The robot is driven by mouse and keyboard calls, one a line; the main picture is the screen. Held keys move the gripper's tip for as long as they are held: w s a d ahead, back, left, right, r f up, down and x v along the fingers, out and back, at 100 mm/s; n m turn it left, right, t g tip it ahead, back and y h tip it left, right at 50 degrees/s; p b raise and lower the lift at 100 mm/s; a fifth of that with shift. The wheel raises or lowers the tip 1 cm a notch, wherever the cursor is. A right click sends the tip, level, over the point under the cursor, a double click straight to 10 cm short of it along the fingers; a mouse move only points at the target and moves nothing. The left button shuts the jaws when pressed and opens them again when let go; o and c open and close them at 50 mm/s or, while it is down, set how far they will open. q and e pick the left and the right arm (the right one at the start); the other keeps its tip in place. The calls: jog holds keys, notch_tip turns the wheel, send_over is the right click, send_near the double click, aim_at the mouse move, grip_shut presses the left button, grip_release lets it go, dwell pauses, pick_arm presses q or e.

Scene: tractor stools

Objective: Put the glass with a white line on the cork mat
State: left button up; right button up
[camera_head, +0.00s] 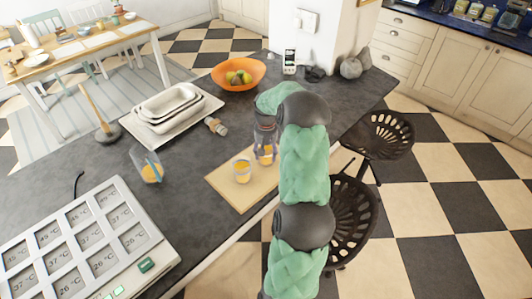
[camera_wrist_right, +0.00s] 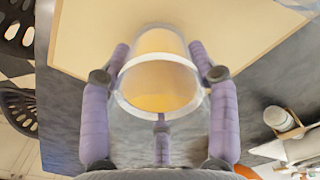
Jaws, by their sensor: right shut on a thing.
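My right gripper (camera_head: 265,146) is shut around a clear glass with orange drink (camera_head: 267,157), at the far right part of the cork mat (camera_head: 228,196). In the right wrist view its fingers (camera_wrist_right: 160,88) surround the glass (camera_wrist_right: 157,85), which shows a pale white band or rim. I cannot tell whether the glass touches the mat (camera_wrist_right: 95,35). A second glass with orange drink (camera_head: 242,171) stands on the mat to the left, with a pale rim. A third glass, with a blue line (camera_head: 153,167), stands on the dark counter. My left gripper is out of view.
An orange fruit bowl (camera_head: 238,74) is farther back. A temperature panel (camera_head: 85,240) is at the front left. Black stools (camera_head: 384,134) stand beside the counter on the right.

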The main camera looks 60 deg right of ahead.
jog(key=o, duration=1.3)
jog(key=shift+f, duration=0.1)
notch_tip(320, 180, up, 12)
jog(key=shift+r+p, duration=0.15)
jog(key=shift+p, duration=0.95)
